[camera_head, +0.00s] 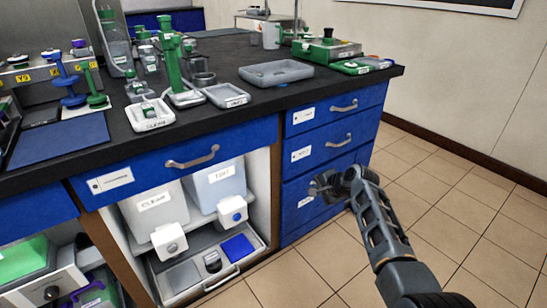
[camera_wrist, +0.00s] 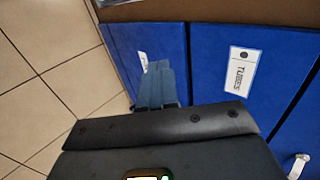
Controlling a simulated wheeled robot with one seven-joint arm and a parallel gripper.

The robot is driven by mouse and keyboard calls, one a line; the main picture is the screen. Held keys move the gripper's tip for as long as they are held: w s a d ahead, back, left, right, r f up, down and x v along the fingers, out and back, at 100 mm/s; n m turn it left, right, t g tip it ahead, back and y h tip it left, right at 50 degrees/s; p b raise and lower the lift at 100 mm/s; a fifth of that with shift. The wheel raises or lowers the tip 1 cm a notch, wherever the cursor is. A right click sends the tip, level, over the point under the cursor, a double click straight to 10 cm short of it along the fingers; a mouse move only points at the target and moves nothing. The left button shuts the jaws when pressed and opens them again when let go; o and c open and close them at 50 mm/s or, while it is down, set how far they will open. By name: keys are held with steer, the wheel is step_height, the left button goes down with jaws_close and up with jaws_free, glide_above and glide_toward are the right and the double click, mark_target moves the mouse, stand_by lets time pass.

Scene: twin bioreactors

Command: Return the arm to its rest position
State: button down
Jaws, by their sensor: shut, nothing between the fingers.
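My arm (camera_head: 385,228) reaches up from the lower right in the head view, in front of the blue drawer cabinet. My gripper (camera_head: 318,188) is at its far end, by the lowest blue drawer (camera_head: 300,205). In the wrist view the gripper fingers (camera_wrist: 157,82) are together, with nothing between them. The blue drawer fronts lie beyond them; one carries a label reading TUBES (camera_wrist: 240,72). I cannot tell whether the gripper touches the drawer front.
The black bench top (camera_head: 215,115) holds a grey tray (camera_head: 275,73), a green stand (camera_head: 178,70) and other labware. Below are white bins (camera_head: 155,212) in an open bay. Tiled floor (camera_head: 440,200) to the right is clear up to the wall.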

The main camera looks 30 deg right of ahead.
steer(key=s+a+f+n+h, duration=0.1)
steer(key=s+a+f+n, duration=0.1)
steer(key=s+a+f, duration=0.45)
steer(key=s+a+f+n+h, duration=0.1)
steer(key=s+a+f+n, duration=0.15)
steer(key=s, duration=0.65)
steer(key=s+a+r+n+t, duration=0.1)
steer(key=s+a+n, duration=0.15)
steer(key=s, duration=0.35)
steer(key=s+a+r+n, duration=0.1)
steer(key=s+a, duration=0.2)
steer(key=s, duration=0.4)
steer(key=s+a+r+n+t, duration=0.1)
steer(key=s+a+r, duration=0.15)
steer(key=s, duration=0.35)
steer(key=s+a+r+n+t+y+p, duration=0.15)
steer(key=s+a+r+n, duration=0.25)
steer(key=s+r, duration=0.65)
steer(key=s+a+r+n+t+b, duration=0.15)
steer(key=s+a+r+n, duration=0.4)
steer(key=r, duration=0.75)
step_height(320, 180, up, 14)
steer(key=s+d+m+p, duration=0.1)
steer(key=p, duration=1.4)
steer(key=shift+s+d, duration=0.3)
steer(key=shift+s, duration=0.1)
steer(key=shift+f+m, duration=0.15)
steer(key=shift+m, duration=0.1)
